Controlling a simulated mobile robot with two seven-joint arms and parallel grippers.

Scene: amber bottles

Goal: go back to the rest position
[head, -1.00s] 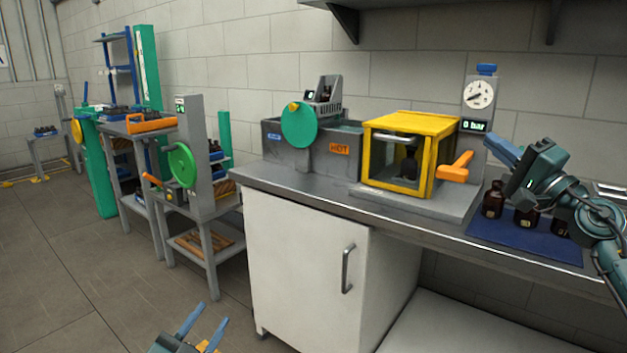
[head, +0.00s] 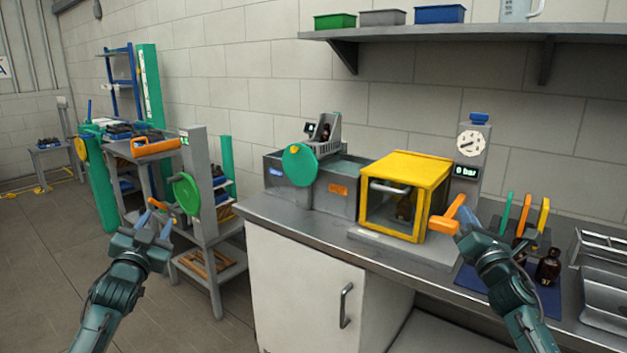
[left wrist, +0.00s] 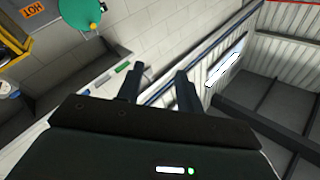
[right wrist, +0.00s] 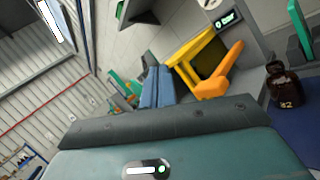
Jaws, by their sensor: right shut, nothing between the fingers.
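My left gripper (head: 156,222) is raised at the left of the head view. Its two fingers stand apart with nothing between them, as the left wrist view (left wrist: 160,88) also shows. My right gripper (head: 464,216) is in front of the orange handle (head: 446,215) of the yellow chamber and hides part of the bench behind it. In the right wrist view its blue fingers (right wrist: 157,86) are together and empty. I cannot tell its exact distance from the handle.
Brown bottles (head: 548,266) stand on a blue mat (head: 541,299) beside my right arm. Another bottle shows inside the yellow chamber (head: 427,170). A gauge column reading 0 bar (head: 470,145), a water bath (head: 330,191) and a metal rack (head: 602,295) share the bench.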

